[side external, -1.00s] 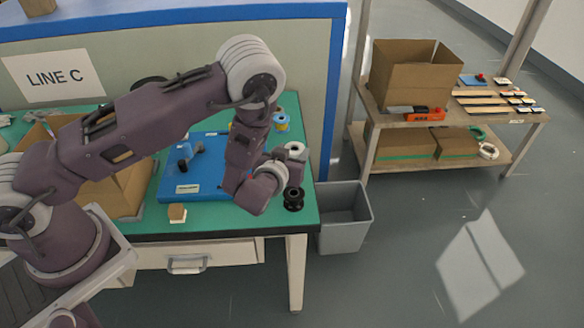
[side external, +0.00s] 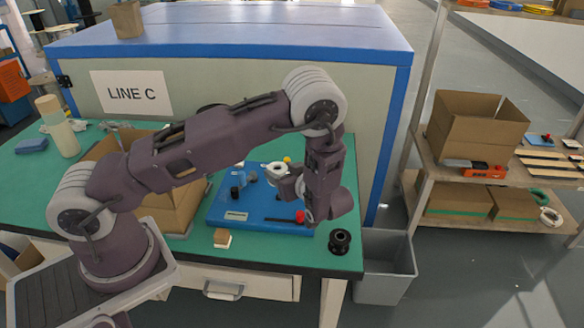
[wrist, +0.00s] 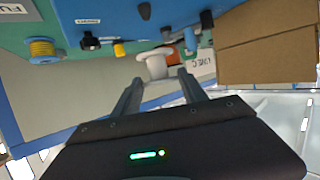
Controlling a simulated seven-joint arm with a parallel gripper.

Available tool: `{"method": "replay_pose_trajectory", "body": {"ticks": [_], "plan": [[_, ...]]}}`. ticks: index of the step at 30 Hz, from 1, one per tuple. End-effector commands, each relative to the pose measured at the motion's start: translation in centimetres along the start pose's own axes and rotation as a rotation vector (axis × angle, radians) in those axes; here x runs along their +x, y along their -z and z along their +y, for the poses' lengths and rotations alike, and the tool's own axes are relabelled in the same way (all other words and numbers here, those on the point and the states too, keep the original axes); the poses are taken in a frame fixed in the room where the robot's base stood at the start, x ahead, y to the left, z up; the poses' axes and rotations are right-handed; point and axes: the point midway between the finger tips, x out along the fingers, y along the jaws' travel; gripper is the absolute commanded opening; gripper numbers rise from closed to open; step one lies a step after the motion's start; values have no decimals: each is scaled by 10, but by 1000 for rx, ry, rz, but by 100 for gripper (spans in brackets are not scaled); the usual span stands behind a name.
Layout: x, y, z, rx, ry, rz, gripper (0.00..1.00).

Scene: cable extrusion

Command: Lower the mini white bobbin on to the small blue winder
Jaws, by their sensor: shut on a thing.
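The mini white bobbin (side external: 275,170) is held in the air above the rear part of the small blue winder (side external: 262,217), in the side view. My gripper (side external: 288,180) is shut on it, partly hidden by my wrist. In the wrist view the white bobbin (wrist: 154,66) sits between the tips of my gripper (wrist: 160,77). The winder (wrist: 112,12) shows beyond it there, with dark knobs and a yellow part. In the side view the winder has dark posts and a red knob (side external: 300,216). The gap between bobbin and winder is hard to judge.
A black spool (side external: 339,242) stands at the table's front right corner. A small brown-and-white block (side external: 222,238) lies in front of the winder. A cardboard box (side external: 180,206) is left of the winder. A yellow spool (wrist: 42,50) shows in the wrist view. A grey bin (side external: 388,270) stands beside the table.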

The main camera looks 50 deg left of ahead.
Motion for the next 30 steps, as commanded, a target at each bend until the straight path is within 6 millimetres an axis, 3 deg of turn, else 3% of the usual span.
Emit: {"method": "replay_pose_trajectory", "body": {"ticks": [21,30], "plan": [[19,-51,0,1,-2,1,10],[22,-60,0,0,-2,1,10]]}}
